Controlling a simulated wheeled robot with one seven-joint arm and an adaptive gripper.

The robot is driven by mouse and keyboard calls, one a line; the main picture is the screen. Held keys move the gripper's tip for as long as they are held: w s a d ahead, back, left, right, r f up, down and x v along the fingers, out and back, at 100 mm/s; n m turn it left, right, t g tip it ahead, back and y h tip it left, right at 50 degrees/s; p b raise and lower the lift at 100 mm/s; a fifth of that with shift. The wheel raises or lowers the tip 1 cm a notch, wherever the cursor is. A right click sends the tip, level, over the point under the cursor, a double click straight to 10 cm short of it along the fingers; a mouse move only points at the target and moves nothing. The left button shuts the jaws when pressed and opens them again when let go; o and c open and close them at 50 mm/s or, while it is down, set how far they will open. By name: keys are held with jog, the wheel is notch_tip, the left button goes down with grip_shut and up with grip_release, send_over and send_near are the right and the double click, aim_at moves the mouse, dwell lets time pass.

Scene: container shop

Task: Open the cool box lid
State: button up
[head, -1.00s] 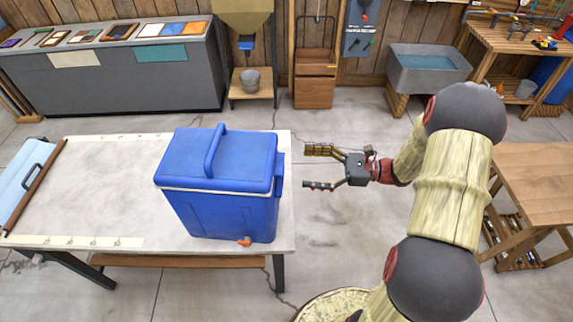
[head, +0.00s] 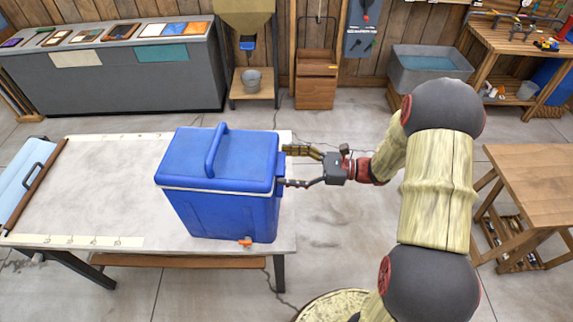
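The blue cool box (head: 225,213) stands upright on the right end of the pale table. Its blue lid (head: 245,168) lies shut on top, with a raised carry handle (head: 214,150) across it and a light seam below it. An orange tap (head: 246,242) shows low on the front. My gripper (head: 284,167) is at the right side of the cool box, level with the lid's edge. Its two fingers are spread apart and point left at the box. The fingertips meet the box's right edge in the picture; whether they touch it, or what lies between them, I cannot tell.
The pale table (head: 100,190) is bare left of the box, with a blue panel (head: 25,180) at its left end. A wooden table (head: 535,175) stands at right. Open floor (head: 330,225) lies between. A grey counter (head: 120,75) runs along the back.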

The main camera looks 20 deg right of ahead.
jog(key=c, duration=1.4)
